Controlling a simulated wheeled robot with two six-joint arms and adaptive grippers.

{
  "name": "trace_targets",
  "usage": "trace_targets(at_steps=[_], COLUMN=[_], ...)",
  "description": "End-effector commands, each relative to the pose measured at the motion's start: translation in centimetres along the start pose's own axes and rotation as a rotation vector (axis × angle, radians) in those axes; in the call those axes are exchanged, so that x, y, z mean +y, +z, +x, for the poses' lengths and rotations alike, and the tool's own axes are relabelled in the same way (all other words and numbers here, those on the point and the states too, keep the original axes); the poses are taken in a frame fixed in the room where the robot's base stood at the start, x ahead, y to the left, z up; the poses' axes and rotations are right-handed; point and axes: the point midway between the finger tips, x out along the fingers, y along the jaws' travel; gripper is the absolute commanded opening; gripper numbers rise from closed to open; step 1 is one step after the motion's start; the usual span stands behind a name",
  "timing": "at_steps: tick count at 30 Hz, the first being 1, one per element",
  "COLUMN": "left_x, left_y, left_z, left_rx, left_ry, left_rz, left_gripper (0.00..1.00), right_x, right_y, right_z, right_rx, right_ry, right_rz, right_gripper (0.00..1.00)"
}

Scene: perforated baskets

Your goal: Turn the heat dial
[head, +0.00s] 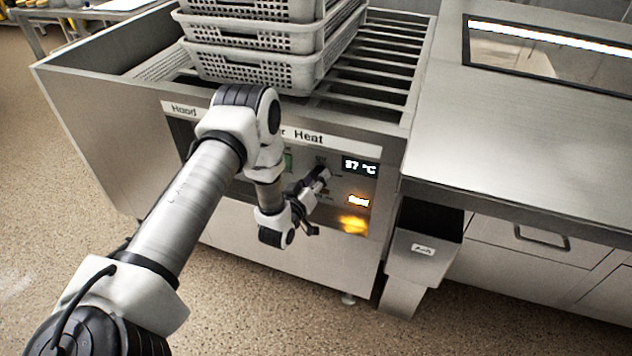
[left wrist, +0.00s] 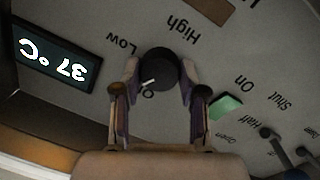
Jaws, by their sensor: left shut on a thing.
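The heat dial (left wrist: 158,70) is a round black knob with a white pointer mark, on a grey control panel with "Low" and "High" lettering around it. The pointer is beside a partly hidden label at the dial's lower left in the left wrist view. My left gripper (left wrist: 160,88) has a finger on each side of the dial and is shut on it. In the head view my left gripper (head: 318,182) is at the panel and hides the dial. A display (head: 360,167) reads 37 °C; it also shows upside down in the left wrist view (left wrist: 58,56). My right gripper is not in view.
A green switch (left wrist: 226,106) and small levers (left wrist: 272,142) sit close to the right finger in the wrist view. Stacked grey perforated baskets (head: 250,70) stand on the slatted top. A lit amber indicator (head: 358,201) is below the display. A steel counter (head: 520,125) adjoins at right.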

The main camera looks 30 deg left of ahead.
Motion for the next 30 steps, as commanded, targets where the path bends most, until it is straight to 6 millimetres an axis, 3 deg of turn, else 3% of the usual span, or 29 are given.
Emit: trace_targets(at_steps=[15,30], left_x=[-0.2,-0.1], left_y=[0.3,0.1], left_z=[0.0,0.0], left_rx=[0.025,0.03], left_ry=[0.036,0.045], left_rz=[-0.405,-0.513], left_gripper=[0.07,0.07], right_x=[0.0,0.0], right_y=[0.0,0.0], right_z=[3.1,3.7], right_rx=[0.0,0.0], right_ry=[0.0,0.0], right_rz=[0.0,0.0], right_gripper=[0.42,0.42])
